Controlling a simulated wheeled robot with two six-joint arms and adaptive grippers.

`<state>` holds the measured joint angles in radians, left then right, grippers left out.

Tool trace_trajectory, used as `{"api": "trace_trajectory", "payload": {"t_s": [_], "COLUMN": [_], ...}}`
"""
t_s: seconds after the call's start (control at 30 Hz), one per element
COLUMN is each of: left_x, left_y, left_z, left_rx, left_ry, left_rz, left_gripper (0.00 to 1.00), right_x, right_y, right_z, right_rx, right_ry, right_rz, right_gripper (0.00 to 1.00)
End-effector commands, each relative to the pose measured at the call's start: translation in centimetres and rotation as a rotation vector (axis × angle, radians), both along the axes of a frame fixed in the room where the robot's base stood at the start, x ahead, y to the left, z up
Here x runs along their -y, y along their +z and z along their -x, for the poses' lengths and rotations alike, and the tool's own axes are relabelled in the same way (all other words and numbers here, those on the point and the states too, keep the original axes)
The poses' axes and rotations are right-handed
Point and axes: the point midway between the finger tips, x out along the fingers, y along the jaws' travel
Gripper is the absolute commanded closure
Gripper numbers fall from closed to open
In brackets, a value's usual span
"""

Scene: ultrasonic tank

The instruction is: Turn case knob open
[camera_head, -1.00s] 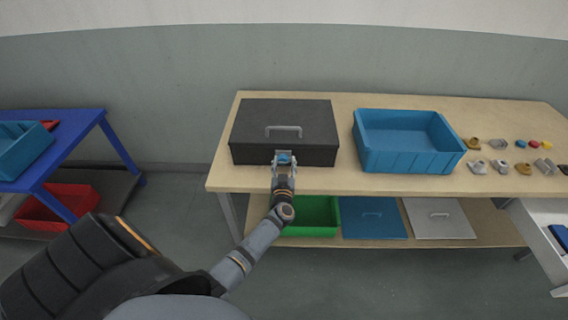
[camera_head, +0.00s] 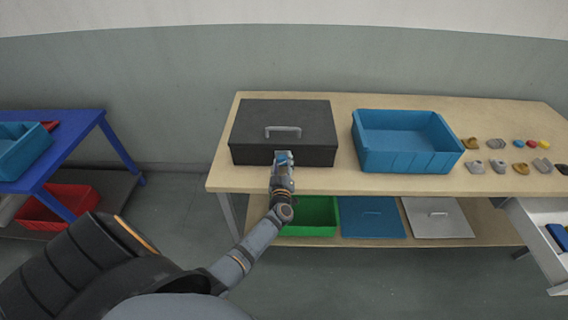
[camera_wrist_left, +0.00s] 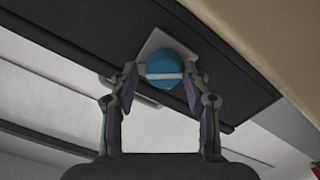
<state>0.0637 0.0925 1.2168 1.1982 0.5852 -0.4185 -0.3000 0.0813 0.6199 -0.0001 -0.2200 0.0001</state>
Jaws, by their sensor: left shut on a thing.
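The dark grey case (camera_head: 310,125) stands closed near the left end of the wooden table, with a grey handle (camera_head: 283,131) on its lid. In the left wrist view the case's knob (camera_wrist_left: 163,64) is a blue disc with a pale bar across it, on a light grey plate (camera_wrist_left: 155,41). My left gripper (camera_head: 283,160) is at the middle of the case's front. In the left wrist view my left gripper (camera_wrist_left: 165,82) is shut on the knob, one finger on each side. The head view mostly hides the knob behind the gripper. My right gripper is out of view.
A blue open bin (camera_head: 405,166) stands right of the case, with several small parts beyond it. The lower shelf holds a green bin (camera_head: 311,216), a blue lid (camera_head: 370,228) and a grey lid (camera_head: 437,228). A blue table (camera_head: 84,135) stands at left.

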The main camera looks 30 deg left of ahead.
Motion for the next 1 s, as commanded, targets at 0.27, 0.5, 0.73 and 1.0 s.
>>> {"api": "trace_trajectory", "payload": {"t_s": [0.27,0.5,0.73,1.0], "left_x": [-0.4,-0.4,-0.4,-0.3], "left_y": [-0.4,-0.7,-0.9,-1.1], "left_z": [0.3,0.4,0.4,0.5], "left_rx": [0.134,0.251,0.354,0.442], "left_ry": [0.007,0.007,0.006,0.006], "left_rz": [0.221,0.414,0.588,0.74], "left_gripper": [0.84,0.84,0.84,0.84], "right_x": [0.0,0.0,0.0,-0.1], "right_y": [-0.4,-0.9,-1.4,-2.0], "right_z": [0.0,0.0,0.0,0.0], "right_rx": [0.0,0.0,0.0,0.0], "right_ry": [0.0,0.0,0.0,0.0], "right_rz": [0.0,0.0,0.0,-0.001], "right_gripper": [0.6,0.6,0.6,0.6]}}
